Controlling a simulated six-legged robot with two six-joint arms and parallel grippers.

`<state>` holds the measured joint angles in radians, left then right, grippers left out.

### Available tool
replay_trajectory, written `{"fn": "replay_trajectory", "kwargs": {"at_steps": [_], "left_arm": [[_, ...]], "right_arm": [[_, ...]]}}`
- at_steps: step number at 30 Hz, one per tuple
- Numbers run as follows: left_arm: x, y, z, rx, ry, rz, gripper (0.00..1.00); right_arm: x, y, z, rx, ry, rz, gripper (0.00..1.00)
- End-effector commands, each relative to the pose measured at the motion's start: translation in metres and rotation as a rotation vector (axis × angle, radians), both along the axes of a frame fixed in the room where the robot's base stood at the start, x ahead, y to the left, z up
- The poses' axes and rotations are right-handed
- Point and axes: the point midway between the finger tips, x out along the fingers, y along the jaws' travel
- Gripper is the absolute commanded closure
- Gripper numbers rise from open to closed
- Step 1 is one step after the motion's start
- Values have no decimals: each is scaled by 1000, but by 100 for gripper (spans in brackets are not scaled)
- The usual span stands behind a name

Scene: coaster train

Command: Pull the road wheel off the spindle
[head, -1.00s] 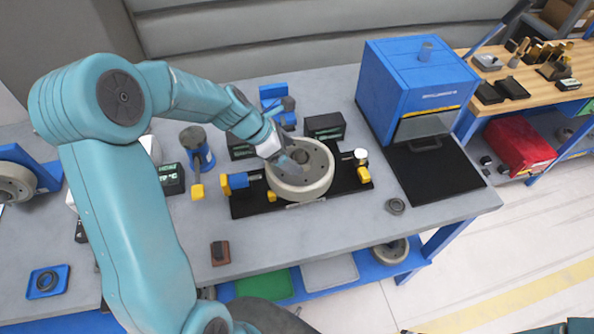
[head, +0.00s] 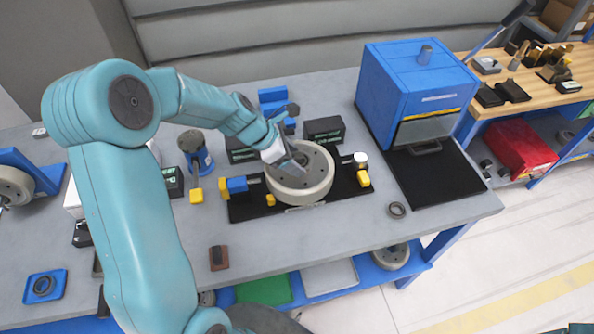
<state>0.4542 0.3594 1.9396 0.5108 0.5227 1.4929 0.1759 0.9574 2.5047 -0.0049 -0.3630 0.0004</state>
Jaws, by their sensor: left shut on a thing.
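The road wheel (head: 300,187) is a pale grey-cream ring with a darker hub face. It lies flat on a black fixture plate (head: 345,193) in the middle of the bench. My left gripper (head: 298,167) reaches over the wheel from the upper left and is shut on it at the hub area. The exact grip and the spindle are hidden by the gripper. I cannot tell whether the wheel is lifted from the plate. My right gripper is not in view.
A blue box machine (head: 415,90) with a black front tray stands right of the fixture. Yellow-tipped clamps (head: 362,178) flank the wheel. A small ring (head: 397,210) lies on the bench's right front. The bench front is mostly clear.

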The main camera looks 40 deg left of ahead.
Motion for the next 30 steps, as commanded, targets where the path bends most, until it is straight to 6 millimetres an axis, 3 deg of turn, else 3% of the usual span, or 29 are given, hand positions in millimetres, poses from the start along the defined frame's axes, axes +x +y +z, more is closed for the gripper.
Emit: {"fn": "replay_trajectory", "kwargs": {"at_steps": [3,30], "left_arm": [[4,2,10,2,-12,8,100],[4,2,38,4,-15,8,100]], "right_arm": [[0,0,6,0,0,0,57],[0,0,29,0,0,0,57]]}}
